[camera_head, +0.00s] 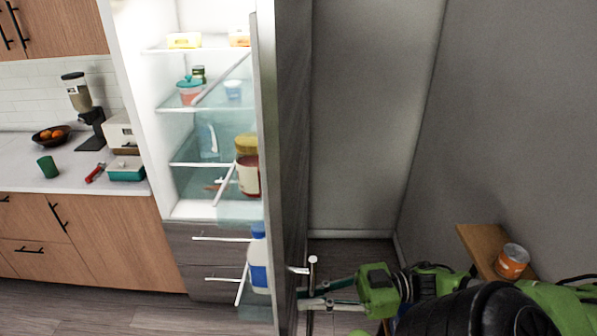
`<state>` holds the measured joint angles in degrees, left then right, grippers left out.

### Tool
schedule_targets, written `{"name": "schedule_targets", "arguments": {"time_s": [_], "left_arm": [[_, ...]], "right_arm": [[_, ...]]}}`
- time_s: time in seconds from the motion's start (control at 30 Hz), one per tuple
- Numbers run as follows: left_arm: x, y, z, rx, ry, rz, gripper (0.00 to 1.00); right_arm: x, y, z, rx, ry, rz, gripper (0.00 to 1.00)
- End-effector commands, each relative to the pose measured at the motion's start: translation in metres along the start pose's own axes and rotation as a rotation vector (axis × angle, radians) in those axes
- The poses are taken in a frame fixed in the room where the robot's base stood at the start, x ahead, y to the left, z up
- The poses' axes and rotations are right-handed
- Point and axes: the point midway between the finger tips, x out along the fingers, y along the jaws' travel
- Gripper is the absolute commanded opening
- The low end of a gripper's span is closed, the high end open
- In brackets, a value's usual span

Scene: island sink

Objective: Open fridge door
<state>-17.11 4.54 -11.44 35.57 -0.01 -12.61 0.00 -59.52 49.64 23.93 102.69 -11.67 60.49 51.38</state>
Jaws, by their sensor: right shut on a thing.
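The fridge door (290,150) stands open, seen nearly edge-on, swung out from the white fridge interior (190,120). Its inner side carries a large jar and a white and blue bottle. The metal door handle (312,262) sticks out from the lower outer face of the door. My right gripper (316,302), on a green arm coming in from the right, is shut on the handle; its fingertips are partly hidden by the handle and door. My left gripper is not in view.
Two grey drawers (205,245) sit below the fridge shelves. A counter (75,185) with a green cup and coffee machine is at left. A grey wall (510,120) bounds the right side, with a wooden ledge (478,240) and an orange tin (512,262).

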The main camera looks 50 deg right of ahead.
Motion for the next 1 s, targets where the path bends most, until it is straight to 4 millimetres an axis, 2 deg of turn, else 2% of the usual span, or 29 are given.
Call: {"name": "schedule_targets", "arguments": {"time_s": [0.43, 0.47, 0.5, 0.87, 1.0], "left_arm": [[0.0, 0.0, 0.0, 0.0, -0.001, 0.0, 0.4], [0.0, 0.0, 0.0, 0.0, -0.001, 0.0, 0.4], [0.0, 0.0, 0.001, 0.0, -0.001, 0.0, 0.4], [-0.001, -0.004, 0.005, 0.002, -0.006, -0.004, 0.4], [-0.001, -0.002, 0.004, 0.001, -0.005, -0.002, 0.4]], "right_arm": [[-0.003, -0.001, 0.001, 0.001, -0.002, -0.004, 0.0], [-0.003, -0.001, 0.001, 0.001, -0.002, -0.004, 0.17], [-0.002, -0.001, 0.001, 0.001, -0.002, -0.004, 0.27], [-0.004, 0.0, 0.001, 0.0, -0.001, -0.003, 0.27], [-0.017, 0.0, 0.002, 0.001, -0.003, -0.001, 0.27]]}}
